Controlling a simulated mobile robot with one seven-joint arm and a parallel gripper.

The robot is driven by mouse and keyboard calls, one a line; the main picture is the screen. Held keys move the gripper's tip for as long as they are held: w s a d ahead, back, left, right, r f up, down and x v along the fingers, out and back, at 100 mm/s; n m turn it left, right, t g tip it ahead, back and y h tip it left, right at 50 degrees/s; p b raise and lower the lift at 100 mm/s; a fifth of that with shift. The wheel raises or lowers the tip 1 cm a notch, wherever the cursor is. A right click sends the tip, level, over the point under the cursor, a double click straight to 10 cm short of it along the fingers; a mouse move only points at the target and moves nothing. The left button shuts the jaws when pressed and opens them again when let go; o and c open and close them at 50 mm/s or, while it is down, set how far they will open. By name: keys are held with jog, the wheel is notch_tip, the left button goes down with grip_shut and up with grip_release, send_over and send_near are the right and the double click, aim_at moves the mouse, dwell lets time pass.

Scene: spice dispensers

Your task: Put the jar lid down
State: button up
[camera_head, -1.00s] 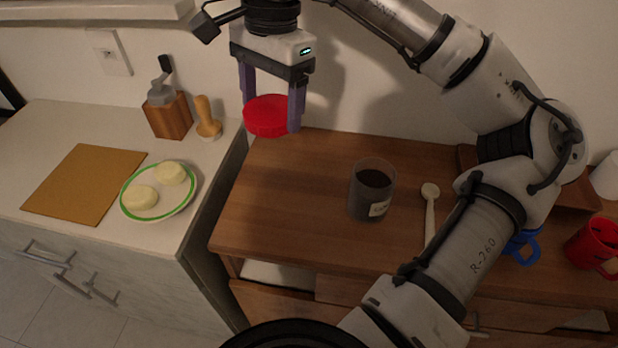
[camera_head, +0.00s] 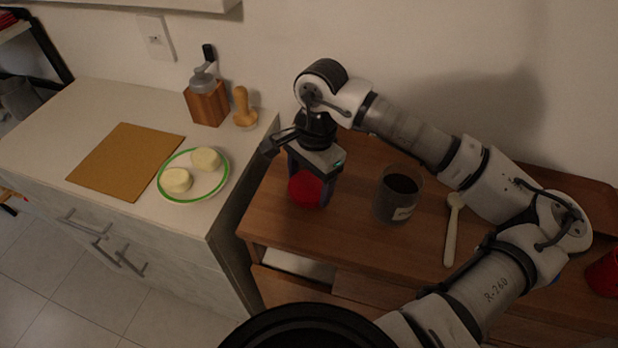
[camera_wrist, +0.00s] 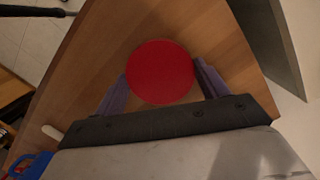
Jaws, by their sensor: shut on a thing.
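The red jar lid (camera_head: 306,188) is held between the two purple fingers of my gripper (camera_head: 312,186), low over the left part of the wooden cabinet top. I cannot tell whether the lid touches the wood. In the wrist view the round lid (camera_wrist: 160,72) sits between the fingertips of my gripper (camera_wrist: 160,84), with bare wood around it. The open jar (camera_head: 398,196), dark inside with a small label, stands upright just right of my gripper.
A wooden spoon (camera_head: 453,228) lies right of the jar. A red mug (camera_head: 604,273) is at the far right. The wooden top (camera_head: 345,240) is clear in front.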

aim_at(314, 181)
jog(key=shift+f, duration=0.3)
jog(key=shift+f+b, duration=0.2)
jog(key=shift+b, duration=0.15)
jog(key=o, duration=0.9)
jog(key=shift+r, duration=0.1)
jog(key=shift+r, duration=0.1)
jog(key=shift+r+p, duration=0.2)
jog(key=shift+p, duration=0.3)
jog(key=r, duration=0.4)
jog(key=r+b, duration=0.1)
jog(key=r, duration=0.2)
jog(key=w+d+r+b, duration=0.1)
jog(key=r, duration=0.3)
jog(key=shift+r, duration=0.3)
